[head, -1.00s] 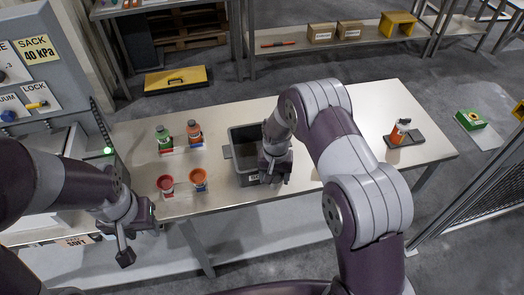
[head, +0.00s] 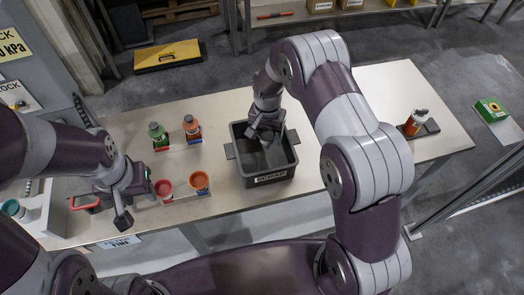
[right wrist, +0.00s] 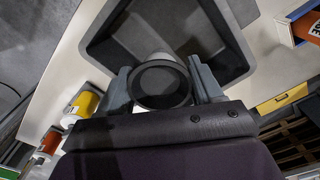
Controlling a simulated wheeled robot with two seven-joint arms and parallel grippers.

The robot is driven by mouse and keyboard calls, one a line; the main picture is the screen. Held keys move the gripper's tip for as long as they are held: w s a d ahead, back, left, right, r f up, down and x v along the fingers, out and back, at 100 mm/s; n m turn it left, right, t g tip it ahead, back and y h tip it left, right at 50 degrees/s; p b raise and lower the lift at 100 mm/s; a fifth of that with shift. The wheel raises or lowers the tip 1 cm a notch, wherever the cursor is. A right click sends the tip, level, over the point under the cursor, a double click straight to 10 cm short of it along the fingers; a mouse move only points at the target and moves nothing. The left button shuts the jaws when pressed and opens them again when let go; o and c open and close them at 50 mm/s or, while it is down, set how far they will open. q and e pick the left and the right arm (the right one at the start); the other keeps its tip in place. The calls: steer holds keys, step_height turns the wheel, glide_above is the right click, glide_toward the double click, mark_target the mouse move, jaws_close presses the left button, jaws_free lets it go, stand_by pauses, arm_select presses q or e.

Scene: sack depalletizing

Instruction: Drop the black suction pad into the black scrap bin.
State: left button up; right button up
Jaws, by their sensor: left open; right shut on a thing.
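The black scrap bin (head: 289,174) stands on the table with a label on its front wall; it also shows in the right wrist view (right wrist: 245,68). My right gripper (head: 262,138) is over the bin's opening, towards the back. In the right wrist view, its fingers are shut on the black suction pad (right wrist: 160,104), a round ring with a dark face. The bin's interior shows behind the pad. In the head view the pad is hard to make out against the dark bin. My left gripper (head: 124,212) is open and empty, left of the red cup.

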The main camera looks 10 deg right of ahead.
step_height(320, 180, down, 4)
steer(key=shift+w+f+b, duration=0.1)
steer(key=shift+b, duration=1.1)
steer(key=shift+w+f, duration=0.1)
steer(key=shift+f, duration=0.05)
steer(key=o, duration=1)
steer(key=shift+s+r, duration=0.2)
steer(key=shift+o, duration=0.2)
steer(key=shift+w, duration=0.1)
step_height(320, 180, up, 13)
steer(key=b, duration=0.2)
steer(key=shift+f+b, duration=0.2)
steer(key=shift+b, duration=0.2)
